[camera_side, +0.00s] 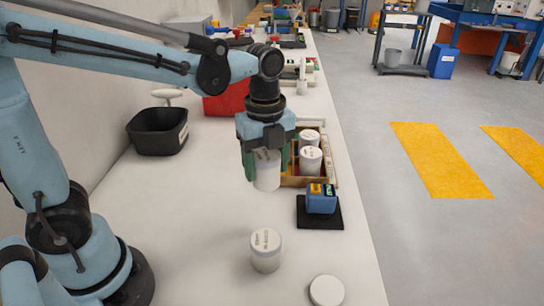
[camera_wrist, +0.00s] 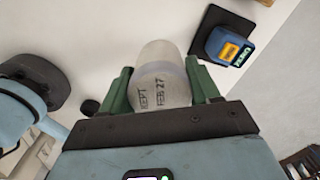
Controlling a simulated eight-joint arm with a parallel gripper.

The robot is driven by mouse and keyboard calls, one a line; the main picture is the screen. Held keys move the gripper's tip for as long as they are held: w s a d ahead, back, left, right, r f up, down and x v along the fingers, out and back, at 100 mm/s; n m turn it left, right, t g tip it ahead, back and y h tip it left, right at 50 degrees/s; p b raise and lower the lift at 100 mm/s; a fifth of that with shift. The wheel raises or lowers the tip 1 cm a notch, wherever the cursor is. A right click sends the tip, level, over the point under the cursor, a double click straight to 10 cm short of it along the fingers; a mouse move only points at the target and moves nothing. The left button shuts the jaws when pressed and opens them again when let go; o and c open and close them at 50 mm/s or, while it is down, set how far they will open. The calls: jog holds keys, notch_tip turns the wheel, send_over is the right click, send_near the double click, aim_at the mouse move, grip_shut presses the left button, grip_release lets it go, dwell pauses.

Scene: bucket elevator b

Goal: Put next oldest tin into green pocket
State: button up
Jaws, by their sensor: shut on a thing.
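My gripper (camera_side: 267,168) has green fingers shut on a white tin (camera_side: 267,172), held above the table in front of the wooden tray. In the wrist view the tin (camera_wrist: 163,85) sits between both fingers; its dark lettering seems to include "FEB 27". Two other white tins, one behind (camera_side: 309,139) and one in front (camera_side: 310,160), stand in the wooden tray (camera_side: 304,182). Another lettered white tin (camera_side: 265,250) stands on the table nearer the camera. I cannot make out a green pocket for certain.
A white round piece (camera_side: 326,291) lies near the table's right edge. A black tub (camera_side: 158,131) and red bin (camera_side: 226,104) stand farther back. The front left table is clear.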

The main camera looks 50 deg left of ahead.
jog(key=n, duration=0.3)
jog(key=a+r+n, duration=0.1)
jog(key=n, duration=0.2)
jog(key=shift+a+r, duration=0.2)
jog(key=n, duration=0.2)
jog(key=a+r+n, duration=0.1)
jog(key=n, duration=0.2)
jog(key=shift+a+r, duration=0.15)
jog(key=shift+r, duration=0.05)
jog(key=shift+w+d+f+m, duration=0.1)
jog(key=shift+d+f+m, duration=0.15)
jog(key=shift+m, duration=0.35)
jog(key=shift+d+f+m, duration=0.15)
jog(key=shift+f+m, duration=0.05)
jog(key=shift+m, duration=0.4)
jog(key=m, duration=0.2)
jog(key=d+f+m, duration=0.1)
jog(key=shift+m, duration=0.4)
jog(key=m, duration=0.3)
jog(key=shift+d+f+m, duration=0.3)
jog(key=shift+d+f, duration=0.05)
jog(key=m, duration=0.2)
jog(key=d+f+m, duration=0.1)
jog(key=m, duration=0.3)
jog(key=shift+s+d+f, duration=0.15)
jog(key=shift+s+f, duration=0.05)
